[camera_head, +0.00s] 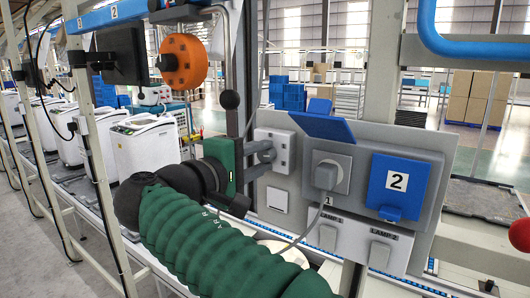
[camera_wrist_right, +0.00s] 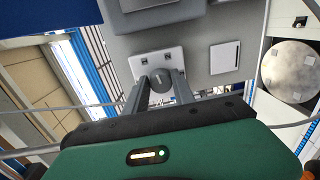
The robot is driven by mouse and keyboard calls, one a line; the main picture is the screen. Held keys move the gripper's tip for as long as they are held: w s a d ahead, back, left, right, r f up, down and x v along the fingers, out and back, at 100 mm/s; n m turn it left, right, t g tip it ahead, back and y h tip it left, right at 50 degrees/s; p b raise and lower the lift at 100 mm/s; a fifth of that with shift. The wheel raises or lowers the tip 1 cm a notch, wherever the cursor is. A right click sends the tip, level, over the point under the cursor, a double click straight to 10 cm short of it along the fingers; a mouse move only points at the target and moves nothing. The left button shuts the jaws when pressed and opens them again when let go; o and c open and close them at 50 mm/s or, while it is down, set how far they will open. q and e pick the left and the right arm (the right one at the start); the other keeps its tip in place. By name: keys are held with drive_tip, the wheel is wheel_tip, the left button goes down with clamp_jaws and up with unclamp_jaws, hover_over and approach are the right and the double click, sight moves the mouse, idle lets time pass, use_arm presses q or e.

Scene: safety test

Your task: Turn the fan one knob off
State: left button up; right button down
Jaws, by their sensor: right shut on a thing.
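A small grey round knob (camera_wrist_right: 160,79) sits on a white plate (camera_wrist_right: 147,63) on the grey panel, seen in the wrist view. My right gripper (camera_wrist_right: 161,88) has its two grey fingers on either side of the knob and is shut on it. In the head view the right gripper (camera_head: 266,154) reaches the white plate (camera_head: 283,142) at the panel's left side. There its fingers hide most of the knob. No readable fan label shows, so I cannot tell the knob's setting. My left gripper is not in view.
On the panel (camera_head: 430,140), a grey plug (camera_head: 326,176) with a cable sits in a socket under a raised blue flap (camera_head: 322,122). A closed blue cover marked 2 (camera_head: 397,187) is to its right. Lamp switches (camera_head: 380,255) are below.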

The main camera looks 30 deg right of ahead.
drive_tip(key=n, duration=0.1)
drive_tip(key=n+p, duration=0.1)
drive_tip(key=n, duration=0.1)
drive_tip(key=n+p, duration=0.1)
drive_tip(key=shift+w+a+f+n, duration=0.15)
drive_tip(key=shift+w+a+n, duration=0.05)
drive_tip(key=shift+a+n, duration=0.1)
drive_tip(key=n+p, duration=0.3)
drive_tip(key=shift+n, duration=0.3)
drive_tip(key=n+p, duration=0.2)
drive_tip(key=n, duration=0.1)
drive_tip(key=shift+g+h+p, duration=0.3)
drive_tip(key=shift+p, duration=0.1)
drive_tip(key=shift+f+n+p, duration=0.15)
drive_tip(key=shift+n+p, duration=1.55)
drive_tip(key=shift+n, duration=0.4)
drive_tip(key=c, duration=1.2)
unclamp_jaws()
drive_tip(key=shift+c, duration=0.2)
drive_tip(key=shift+o, duration=0.9)
drive_tip(key=shift+w+a, duration=0.1)
drive_tip(key=shift+a, duration=0.05)
